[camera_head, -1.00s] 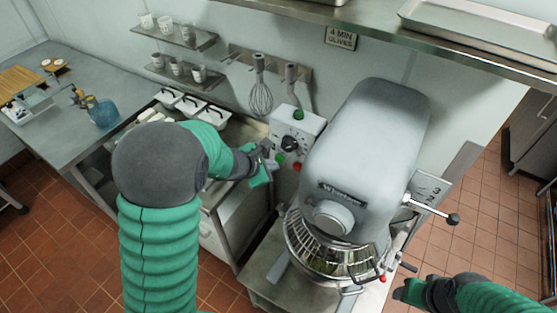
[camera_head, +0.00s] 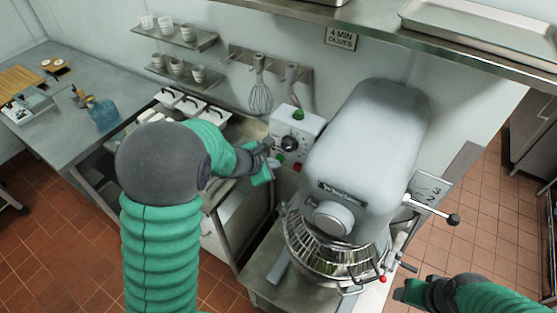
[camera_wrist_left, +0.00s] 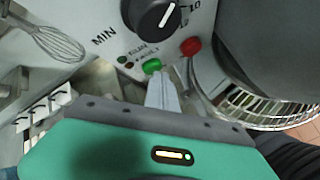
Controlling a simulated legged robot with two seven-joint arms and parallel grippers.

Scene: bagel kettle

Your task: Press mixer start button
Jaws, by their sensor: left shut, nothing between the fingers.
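The mixer (camera_head: 365,140) is a large grey machine with a wire bowl guard (camera_head: 330,250). Its control box (camera_head: 305,124) has a black dial (camera_head: 290,143), also in the left wrist view (camera_wrist_left: 155,14). In that view a green button (camera_wrist_left: 152,66) sits below the dial and a red button (camera_wrist_left: 191,46) to its right. My left gripper (camera_head: 274,160) is shut and empty; its fingertips (camera_wrist_left: 160,80) are right at the green button's lower edge. I cannot tell whether they touch it. My right gripper (camera_head: 402,292) is at the lower right, its jaws unclear.
A whisk (camera_head: 261,92) hangs on the wall rack left of the control box. White containers (camera_head: 190,105) stand behind my left arm. A lever with a black knob (camera_head: 452,219) sticks out right of the mixer. A steel shelf (camera_head: 450,45) runs above.

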